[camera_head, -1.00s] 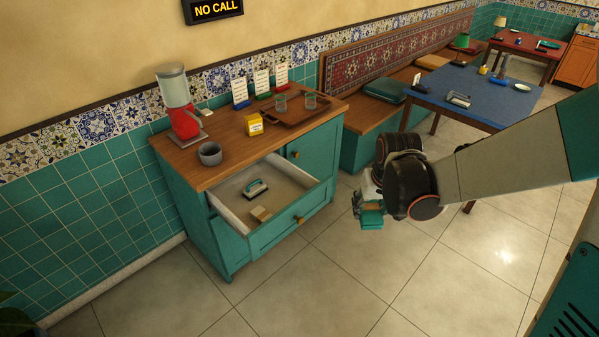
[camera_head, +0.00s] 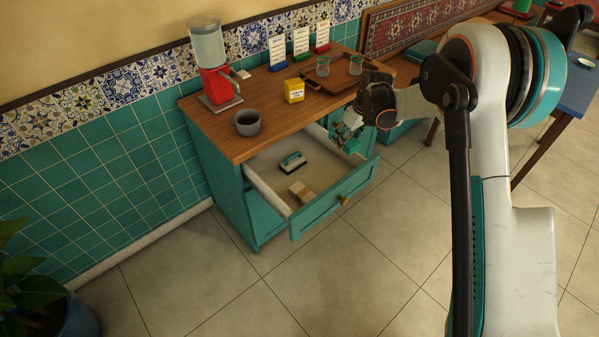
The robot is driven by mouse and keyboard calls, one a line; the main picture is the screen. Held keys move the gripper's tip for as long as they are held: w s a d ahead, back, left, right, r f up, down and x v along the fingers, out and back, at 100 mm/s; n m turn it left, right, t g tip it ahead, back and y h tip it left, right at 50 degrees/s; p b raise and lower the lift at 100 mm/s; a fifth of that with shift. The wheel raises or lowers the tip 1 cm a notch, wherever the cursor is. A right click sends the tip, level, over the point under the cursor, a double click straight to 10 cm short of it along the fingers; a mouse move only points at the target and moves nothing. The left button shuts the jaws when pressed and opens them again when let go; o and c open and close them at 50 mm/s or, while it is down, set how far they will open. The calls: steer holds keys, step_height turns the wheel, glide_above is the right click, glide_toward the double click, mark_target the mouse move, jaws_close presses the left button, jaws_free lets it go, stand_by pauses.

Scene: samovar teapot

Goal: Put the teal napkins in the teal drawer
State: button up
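The teal drawer (camera_head: 333,203) is pulled out of the teal cabinet below the wooden top. Inside it lie a small teal-and-white brush-like item (camera_head: 292,162) and a tan block (camera_head: 302,191). My gripper (camera_head: 345,136) is over the right rear part of the drawer, close to the cabinet's front. It appears shut on a small teal bundle, which looks like the teal napkins (camera_head: 352,146). The bundle hangs at about the level of the drawer's right side; I cannot tell whether it touches anything.
A plant (camera_head: 35,300) stands at the lower left. The floor before the drawer is clear.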

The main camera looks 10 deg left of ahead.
mark_target(336, 180)
steer(key=shift+w+a+f, duration=0.2)
steer(key=shift+a+f, duration=0.1)
steer(key=shift+f, duration=0.1)
step_height(336, 180, down, 20)
steer(key=b, duration=0.6)
steer(key=shift+r, duration=0.15)
steer(key=o, duration=1.1)
steer(key=shift+c, duration=0.2)
